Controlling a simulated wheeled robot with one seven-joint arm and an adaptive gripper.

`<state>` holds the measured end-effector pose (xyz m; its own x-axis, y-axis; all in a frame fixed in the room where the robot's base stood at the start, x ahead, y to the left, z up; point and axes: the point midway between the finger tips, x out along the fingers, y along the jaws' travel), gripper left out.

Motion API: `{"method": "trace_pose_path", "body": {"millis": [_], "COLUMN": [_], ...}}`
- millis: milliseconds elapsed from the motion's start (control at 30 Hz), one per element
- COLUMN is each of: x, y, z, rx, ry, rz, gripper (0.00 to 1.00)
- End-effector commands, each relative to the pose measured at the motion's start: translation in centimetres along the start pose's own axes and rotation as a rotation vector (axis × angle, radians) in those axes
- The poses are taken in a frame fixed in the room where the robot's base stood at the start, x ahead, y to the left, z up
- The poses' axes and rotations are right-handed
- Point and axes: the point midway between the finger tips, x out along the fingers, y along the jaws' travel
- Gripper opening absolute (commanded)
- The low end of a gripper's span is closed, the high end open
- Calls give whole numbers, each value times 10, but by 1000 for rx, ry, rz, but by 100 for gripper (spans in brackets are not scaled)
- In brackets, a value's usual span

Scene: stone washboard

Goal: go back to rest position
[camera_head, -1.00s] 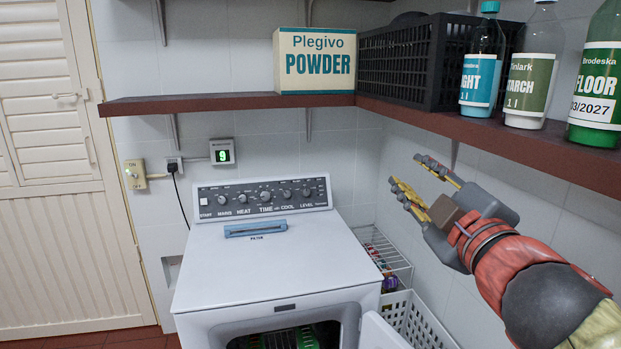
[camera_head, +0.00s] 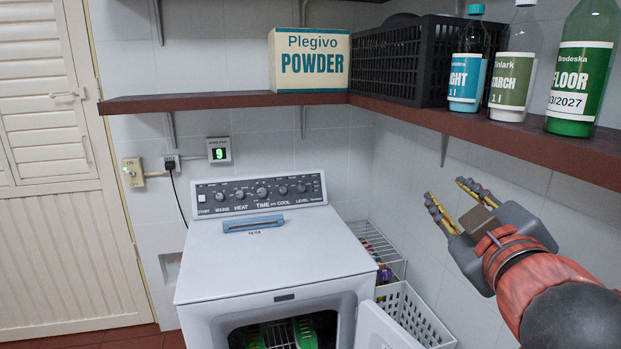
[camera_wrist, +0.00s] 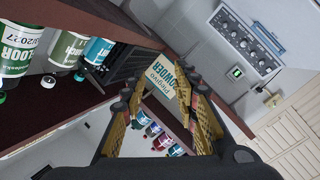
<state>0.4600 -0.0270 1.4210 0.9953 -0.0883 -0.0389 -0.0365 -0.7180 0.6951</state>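My gripper (camera_head: 450,204) is raised at the right in the head view, below the brown shelf and to the right of the washing machine. Its two yellow-grey fingers are spread apart with nothing between them. In the wrist view my gripper (camera_wrist: 158,104) also shows open and empty, its fingers at either side of the middle. It touches nothing that I can see.
A brown shelf (camera_head: 220,101) holds a powder box (camera_head: 309,60), a black crate (camera_head: 400,62) and several bottles. The white machine (camera_head: 270,262) has its door (camera_head: 382,328) open, with green things inside. White baskets (camera_head: 412,312) stand beside it.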

Motion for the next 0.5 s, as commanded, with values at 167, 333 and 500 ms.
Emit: {"method": "trace_pose_path", "body": {"millis": [167,333,500], "x": [-16,-62,-118], "y": [-54,-129,-199], "z": [106,182,220], "rx": [217,411,559], "ry": [-342,-642,-865], "rz": [-93,-233,-379], "gripper": [30,30,30]}}
